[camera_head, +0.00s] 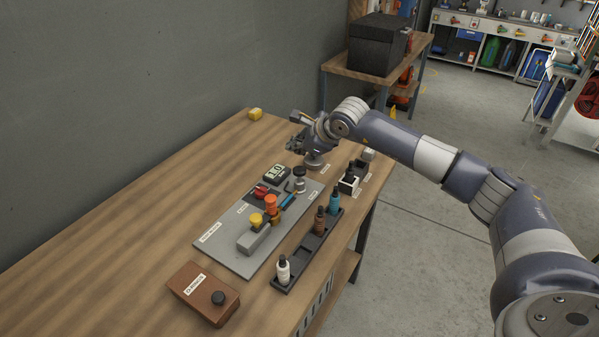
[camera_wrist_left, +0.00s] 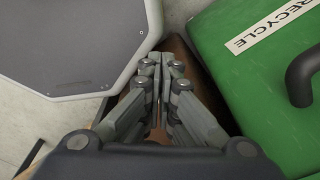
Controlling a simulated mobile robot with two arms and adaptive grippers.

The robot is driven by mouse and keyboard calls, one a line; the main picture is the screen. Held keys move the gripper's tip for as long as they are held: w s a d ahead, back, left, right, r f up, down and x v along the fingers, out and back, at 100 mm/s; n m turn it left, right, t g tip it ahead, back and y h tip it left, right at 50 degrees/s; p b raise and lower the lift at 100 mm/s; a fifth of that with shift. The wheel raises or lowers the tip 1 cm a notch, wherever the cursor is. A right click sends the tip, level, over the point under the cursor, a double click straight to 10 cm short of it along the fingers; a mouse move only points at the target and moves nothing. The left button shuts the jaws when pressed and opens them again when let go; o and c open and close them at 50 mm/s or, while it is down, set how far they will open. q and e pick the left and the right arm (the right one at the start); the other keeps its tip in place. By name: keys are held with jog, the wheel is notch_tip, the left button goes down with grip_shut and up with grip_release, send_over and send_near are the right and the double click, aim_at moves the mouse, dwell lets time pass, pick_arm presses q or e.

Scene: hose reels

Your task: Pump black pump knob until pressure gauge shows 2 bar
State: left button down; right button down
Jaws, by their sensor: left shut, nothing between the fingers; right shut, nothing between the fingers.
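A brown box (camera_head: 203,293) with a white label stands at the near left of the wooden table and has a round black knob (camera_head: 218,298) on top. I cannot tell if this is the pump knob. A small digital display (camera_head: 277,174) sits at the far end of a grey panel (camera_head: 215,243); its digits are too small to read surely. My right gripper (camera_head: 294,146) is shut and empty above the table's far part, beyond the display and away from the brown box. My left gripper (camera_wrist_left: 160,62) is shut and empty, seen only in the left wrist view.
Orange, yellow and red parts stand on the panel. A black rack (camera_head: 307,250) with several small bottles lies to its right. A yellow block (camera_head: 255,114) is at the far left. In the left wrist view, a green lid (camera_wrist_left: 255,75) marked RECYCLE is beside my gripper.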

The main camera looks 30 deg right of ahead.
aim_at(295, 169)
jog(key=shift+f+b, duration=1.3)
jog(key=shift+f, duration=0.6)
jog(key=shift+f+b, duration=0.35)
jog(key=shift+b, duration=0.2)
jog(key=shift+f+b, duration=1.45)
dwell(0.9)
jog(key=shift+s, duration=0.1)
jog(key=shift+r+p, duration=0.65)
jog(key=shift+r, duration=1.15)
